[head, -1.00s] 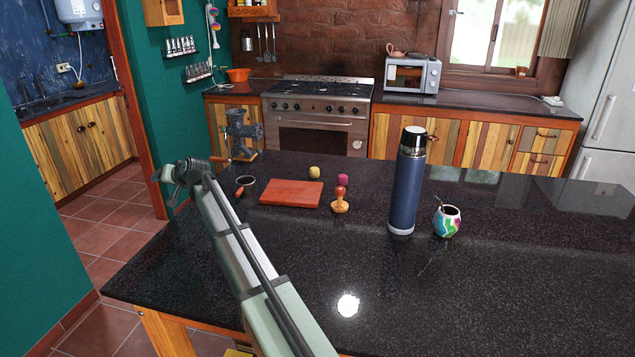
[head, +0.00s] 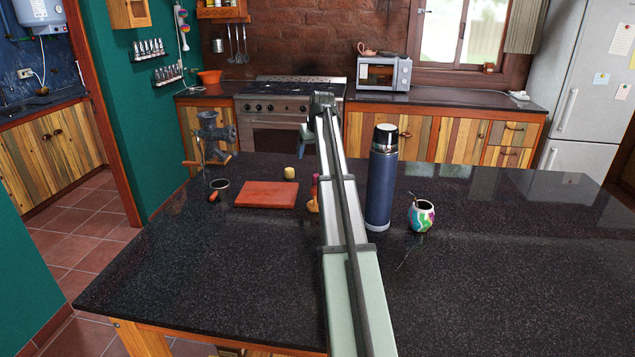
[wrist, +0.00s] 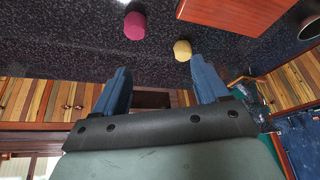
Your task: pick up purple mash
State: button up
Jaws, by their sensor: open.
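The purple piece (wrist: 135,25) is small and rounded and lies on the dark counter near the top of the wrist view. The purple piece appears beyond the fingertips, nearer the left finger, and is not touched. In the head view my gripper (head: 322,105) is at the far end of the raised arm, over the counter's far side.
A yellow piece (wrist: 182,50) lies beside the purple one; a red board (head: 267,195) is close by. A wooden stamp-like tool (head: 313,197) is partly hidden by my arm. A tall blue flask (head: 381,185) and colourful cup (head: 421,216) stand right. The front counter is clear.

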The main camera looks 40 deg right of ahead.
jog(key=s+d, duration=0.2)
jog(key=d, duration=0.1)
send_over(316, 178)
jog(key=s+a, duration=0.1)
jog(key=s, duration=0.2)
jog(key=shift+g, duration=0.3)
notch_tip(316, 178, down, 8)
jog(key=shift+w+r, duration=0.1)
jog(key=shift+r, duration=0.15)
jog(key=shift+x, duration=2.6)
jog(key=shift+d, duration=0.15)
jog(key=c, duration=0.8)
jog(key=shift+c, duration=0.3)
jog(key=shift+r, duration=0.15)
